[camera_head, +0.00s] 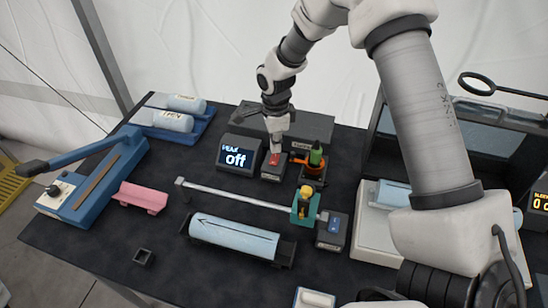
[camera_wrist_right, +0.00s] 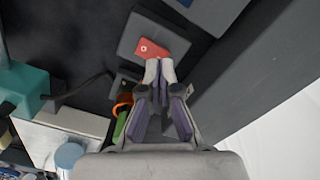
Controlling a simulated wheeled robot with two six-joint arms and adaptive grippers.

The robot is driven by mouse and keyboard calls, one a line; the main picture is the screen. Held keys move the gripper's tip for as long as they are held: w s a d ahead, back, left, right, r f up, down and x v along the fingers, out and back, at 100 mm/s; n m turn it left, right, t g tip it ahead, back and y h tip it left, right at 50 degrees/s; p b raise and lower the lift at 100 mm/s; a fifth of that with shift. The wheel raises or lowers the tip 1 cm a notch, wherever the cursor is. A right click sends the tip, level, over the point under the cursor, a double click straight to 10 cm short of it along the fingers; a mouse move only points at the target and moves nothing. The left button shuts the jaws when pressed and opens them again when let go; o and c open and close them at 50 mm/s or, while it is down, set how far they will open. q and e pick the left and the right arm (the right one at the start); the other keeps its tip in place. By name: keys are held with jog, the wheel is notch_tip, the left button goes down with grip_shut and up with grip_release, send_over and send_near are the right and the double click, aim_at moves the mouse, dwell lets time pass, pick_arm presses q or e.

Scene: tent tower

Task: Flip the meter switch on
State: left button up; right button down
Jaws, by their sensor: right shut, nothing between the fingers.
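The meter (camera_head: 239,155) is a dark box on the table whose blue display reads "off". To its right is a small dark switch box (camera_head: 272,172) with a red rocker (camera_head: 275,159). My right gripper (camera_head: 275,147) points down at the rocker, its fingers shut and empty. In the right wrist view, the red rocker (camera_wrist_right: 150,48) lies just beyond the closed fingertips (camera_wrist_right: 159,66); they look very near it, but I cannot tell if they touch. The fingers partly cover the switch box in the head view. My left gripper is not in view.
Right of the switch stands a green and orange item (camera_head: 314,160). A grey block (camera_head: 305,125) lies behind. In front are a metal rod (camera_head: 235,196), a light blue cylinder (camera_head: 235,235) and a pink block (camera_head: 141,197). A blue lever device (camera_head: 95,180) stands left.

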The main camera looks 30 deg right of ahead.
aim_at(275, 156)
jog(key=shift+f+b, duration=0.55)
jog(key=shift+f, duration=0.65)
dwell(0.4)
jog(key=shift+s, duration=0.1)
notch_tip(275, 156, up, 7)
jog(key=p, duration=0.6)
jog(key=shift+f, duration=0.1)
dwell(0.4)
